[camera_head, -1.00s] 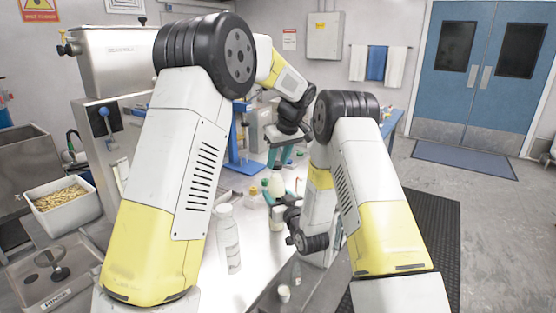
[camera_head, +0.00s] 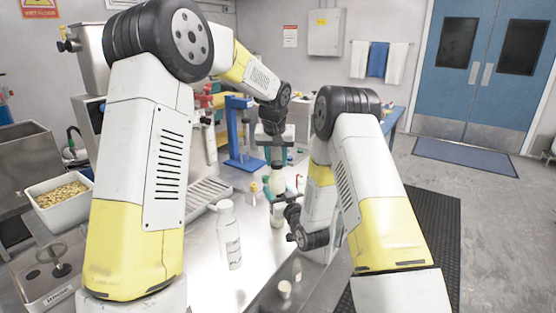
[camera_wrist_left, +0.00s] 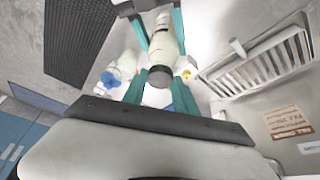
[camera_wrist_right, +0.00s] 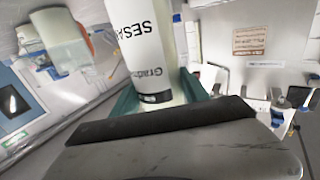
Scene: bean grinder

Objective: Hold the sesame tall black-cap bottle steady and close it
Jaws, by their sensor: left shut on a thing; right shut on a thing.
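The sesame bottle (camera_head: 278,184) is pale and stands upright above the steel table in the head view. Black print reading "SESA" shows on it (camera_wrist_right: 138,45) in the right wrist view. My right gripper (camera_head: 279,197) is shut on its body, with teal fingers on both sides. My left gripper (camera_head: 277,163) is directly above, pointing down, with its fingers shut on the bottle's dark cap (camera_wrist_left: 160,78). The cap is mostly hidden in the head view. I cannot tell how far the cap is seated.
Another white bottle (camera_head: 228,235) stands on the table at the front left. A slotted metal rack (camera_head: 208,194) and a blue stand (camera_head: 240,140) lie behind it. The steel between has some free room.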

